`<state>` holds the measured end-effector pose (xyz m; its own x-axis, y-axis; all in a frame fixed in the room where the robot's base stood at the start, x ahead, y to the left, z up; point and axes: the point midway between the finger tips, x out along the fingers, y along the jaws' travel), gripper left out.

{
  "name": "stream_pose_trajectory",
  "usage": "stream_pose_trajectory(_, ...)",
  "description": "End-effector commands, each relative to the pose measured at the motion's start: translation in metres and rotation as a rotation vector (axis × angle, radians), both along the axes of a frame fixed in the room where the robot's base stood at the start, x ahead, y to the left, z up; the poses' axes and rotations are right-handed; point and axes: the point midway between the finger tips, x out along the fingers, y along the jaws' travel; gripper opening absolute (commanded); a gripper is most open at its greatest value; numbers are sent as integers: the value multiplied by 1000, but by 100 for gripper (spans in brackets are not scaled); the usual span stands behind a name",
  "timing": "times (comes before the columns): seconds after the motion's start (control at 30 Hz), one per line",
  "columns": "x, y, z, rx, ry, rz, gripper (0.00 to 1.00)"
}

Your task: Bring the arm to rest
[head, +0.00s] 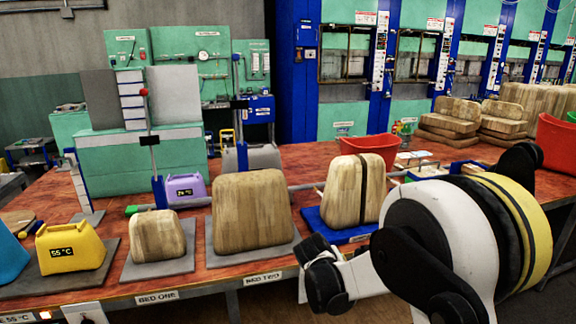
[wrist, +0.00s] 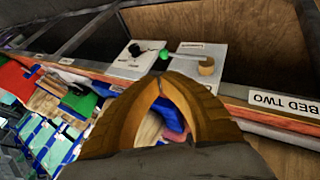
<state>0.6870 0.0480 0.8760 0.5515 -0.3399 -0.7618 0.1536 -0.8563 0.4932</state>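My arm reaches in from the right of the head view, in front of the table's front edge, and I cannot make out its fingers there. In the wrist view my gripper (wrist: 158,84) shows two orange-brown fingers that bow apart and meet at the tips. Nothing is seen held between the tips. Blue and pale wood-coloured surfaces show through the gap behind them. The front rail with the BED TWO label (wrist: 286,104) runs past the fingers on the right. The label also shows in the head view (head: 263,279).
Wood-grained blocks (head: 251,210) stand on plates along the red-brown table (head: 115,262). A yellow 55 °C container (head: 71,248) is at left, a red bin (head: 367,149) farther back. In the wrist view, plates carry a green knob (wrist: 164,54) and a tan round part (wrist: 207,66).

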Motion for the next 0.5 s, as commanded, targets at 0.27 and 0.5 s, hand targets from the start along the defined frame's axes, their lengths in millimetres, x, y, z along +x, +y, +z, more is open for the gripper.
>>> stream_pose_trajectory(0.27, -94, -33, 102, 169, 0, -43, 0)
stream_pose_trajectory(0.5, -194, -49, 146, 316, -17, -83, 0)
